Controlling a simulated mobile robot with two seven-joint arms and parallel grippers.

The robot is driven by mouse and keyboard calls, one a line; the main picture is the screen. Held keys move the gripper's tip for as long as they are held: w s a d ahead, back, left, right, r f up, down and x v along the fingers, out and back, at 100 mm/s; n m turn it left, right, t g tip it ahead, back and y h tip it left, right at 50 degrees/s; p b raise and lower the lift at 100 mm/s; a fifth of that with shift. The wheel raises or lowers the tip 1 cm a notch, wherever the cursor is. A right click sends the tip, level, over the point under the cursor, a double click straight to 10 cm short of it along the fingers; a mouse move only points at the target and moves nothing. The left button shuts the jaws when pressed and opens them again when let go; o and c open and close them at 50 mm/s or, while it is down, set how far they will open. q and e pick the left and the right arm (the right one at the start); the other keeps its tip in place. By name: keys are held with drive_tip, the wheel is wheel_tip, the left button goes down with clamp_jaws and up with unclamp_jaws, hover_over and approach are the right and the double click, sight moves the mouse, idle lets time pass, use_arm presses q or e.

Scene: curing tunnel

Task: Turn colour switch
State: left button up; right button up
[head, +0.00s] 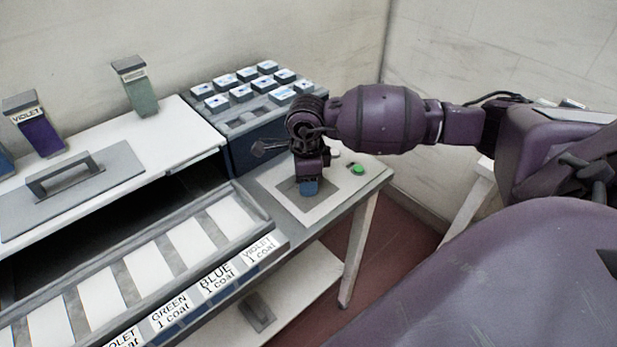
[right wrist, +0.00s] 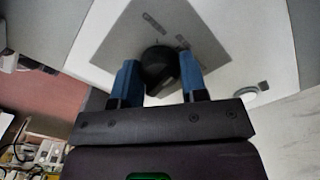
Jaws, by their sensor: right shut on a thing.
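The colour switch is a dark round knob (right wrist: 158,62) on a grey plate set in a pale panel (right wrist: 105,45), seen in the right wrist view. My right gripper (right wrist: 160,82) has its two blue fingers on either side of the knob and is shut on it. In the head view my right gripper (head: 309,187) points down at the pale panel (head: 322,207), and its blue fingertips are low over the plate. The knob is hidden behind the gripper there. My left gripper is not in view.
A green button (head: 357,169) sits on the panel to the right. Behind stands a rack (head: 240,148) of small labelled blocks. At left are a slotted tray (head: 180,262) with coat labels, a handled plate (head: 110,163), and violet (head: 40,137) and grey-green (head: 142,97) sample holders.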

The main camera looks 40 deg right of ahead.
drive_tip(key=shift+m, duration=0.8)
drive_tip(key=o, duration=0.9)
wheel_tip(320, 180, up, 10)
drive_tip(key=shift+f+p, duration=0.2)
drive_tip(key=shift+p, duration=0.5)
drive_tip(key=shift+r, duration=0.65)
